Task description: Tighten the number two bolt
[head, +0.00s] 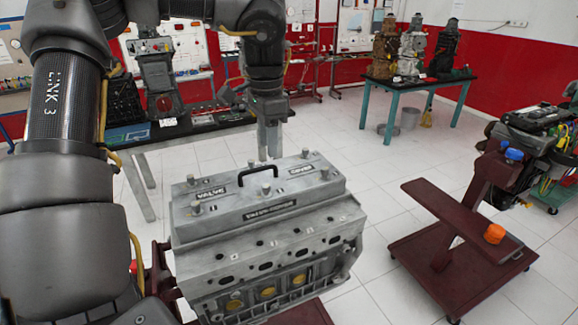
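The engine block (265,270) stands in front of me with a grey valve cover (230,205) on top. The cover has a black handle (258,170) and dark labels reading VALVE and COVER. Several bolts stand along its edges, among them a back middle bolt (251,163), a front middle bolt (266,188) and a back right bolt (305,153). No number marks are readable on them. My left gripper (269,140) points down at the cover's back edge, near the back middle bolt. Its fingers appear close together; their gap and any contact are unclear. My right gripper is out of view.
A dark red wheeled stand (465,270) with an orange knob (494,233) is at the right. A green-legged table (420,82) with engine models stands at the back. A workbench (185,127) is behind the engine. Tiled floor is open between them.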

